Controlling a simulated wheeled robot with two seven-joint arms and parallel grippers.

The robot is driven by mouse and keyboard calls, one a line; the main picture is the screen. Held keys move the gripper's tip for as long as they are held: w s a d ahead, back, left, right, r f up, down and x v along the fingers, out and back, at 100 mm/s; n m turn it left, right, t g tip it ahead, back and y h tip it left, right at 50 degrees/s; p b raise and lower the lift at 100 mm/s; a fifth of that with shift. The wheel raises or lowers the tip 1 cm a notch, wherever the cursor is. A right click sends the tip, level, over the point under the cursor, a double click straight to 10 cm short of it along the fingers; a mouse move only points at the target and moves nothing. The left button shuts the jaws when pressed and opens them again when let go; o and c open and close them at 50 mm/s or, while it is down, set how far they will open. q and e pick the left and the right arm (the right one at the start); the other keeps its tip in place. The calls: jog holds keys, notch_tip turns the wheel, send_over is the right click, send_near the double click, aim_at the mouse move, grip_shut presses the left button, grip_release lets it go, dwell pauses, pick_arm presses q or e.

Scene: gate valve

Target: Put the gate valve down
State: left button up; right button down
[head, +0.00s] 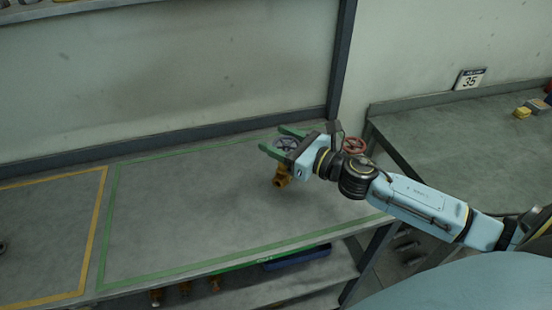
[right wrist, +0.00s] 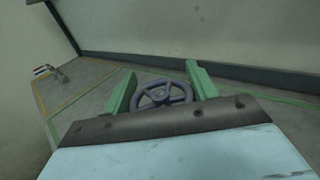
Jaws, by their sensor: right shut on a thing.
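The gate valve has a brass-coloured body (head: 283,176) and a grey-purple handwheel (head: 289,144) on top. My right gripper (head: 274,138) is shut on the valve at its handwheel, with one green finger on either side. In the right wrist view the handwheel (right wrist: 165,96) sits between the two green fingers, and the body is hidden below. The valve looks upright over the green-outlined area of the bench (head: 190,210). I cannot tell whether its base touches the top. My left gripper is not in view.
A red handwheel (head: 354,145) shows behind my right arm. A yellow outline (head: 93,240) marks the bench further left. Brass parts (head: 185,288) and a blue tray (head: 297,257) are on the shelf below. A second bench (head: 440,140) stands right. The green area's left and middle are clear.

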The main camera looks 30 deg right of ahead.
jog(key=shift+f+b, duration=0.55)
jog(key=shift+f, duration=1.45)
jog(key=shift+f, duration=0.1)
jog(key=shift+c, duration=2.2)
grip_release()
jog(key=shift+f, duration=0.1)
jog(key=b+v, duration=0.2)
jog(key=v, duration=1)
jog(key=shift+s, duration=0.1)
